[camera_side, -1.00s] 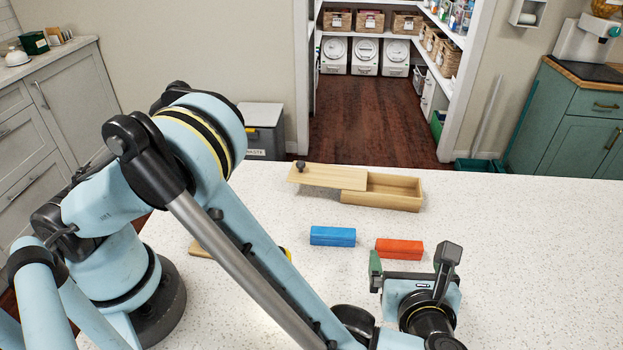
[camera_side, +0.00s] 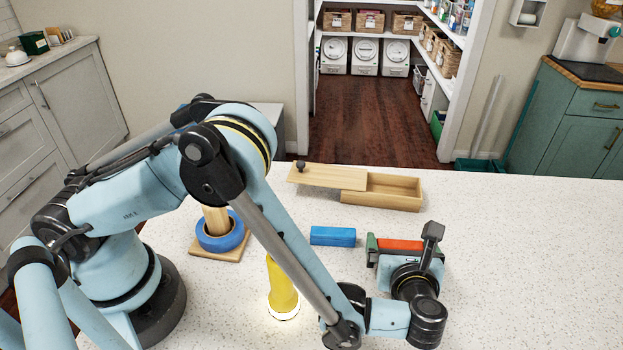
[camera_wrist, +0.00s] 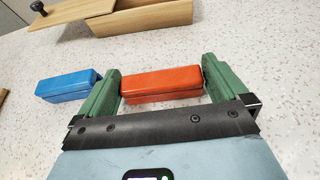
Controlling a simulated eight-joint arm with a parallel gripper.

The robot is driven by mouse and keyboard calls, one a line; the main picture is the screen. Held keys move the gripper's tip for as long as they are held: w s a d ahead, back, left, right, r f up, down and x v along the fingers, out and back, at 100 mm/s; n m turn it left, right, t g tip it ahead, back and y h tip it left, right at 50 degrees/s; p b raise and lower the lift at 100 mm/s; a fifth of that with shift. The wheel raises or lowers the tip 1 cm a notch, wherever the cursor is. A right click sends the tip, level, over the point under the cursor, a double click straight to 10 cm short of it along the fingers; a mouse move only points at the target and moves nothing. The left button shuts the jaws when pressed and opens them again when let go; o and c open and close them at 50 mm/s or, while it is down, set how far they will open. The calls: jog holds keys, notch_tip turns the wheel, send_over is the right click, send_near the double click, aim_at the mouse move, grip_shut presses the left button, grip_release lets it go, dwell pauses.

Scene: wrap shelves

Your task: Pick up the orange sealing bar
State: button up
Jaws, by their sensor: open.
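The orange sealing bar (camera_side: 400,245) lies on the white speckled counter, partly hidden by my gripper in the side view. In the wrist view the orange bar (camera_wrist: 162,84) lies lengthwise across the space between my two green fingers. My gripper (camera_wrist: 161,84) is open, with one finger near each end of the bar. The left finger is close to or touching the bar's left end; I cannot tell which. In the side view my gripper (camera_side: 405,248) is low at the counter, on the near side of the bar.
A blue bar (camera_side: 332,236) lies just left of the left finger. A wooden box (camera_side: 395,203) with its lid (camera_side: 330,177) slid partly off stands behind. A yellow cylinder (camera_side: 281,285) and a blue ring (camera_side: 220,241) on a wooden peg stand are to the left.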

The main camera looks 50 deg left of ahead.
jog(key=c, duration=0.6)
jog(key=shift+c, duration=0.2)
jog(key=shift+r, duration=0.2)
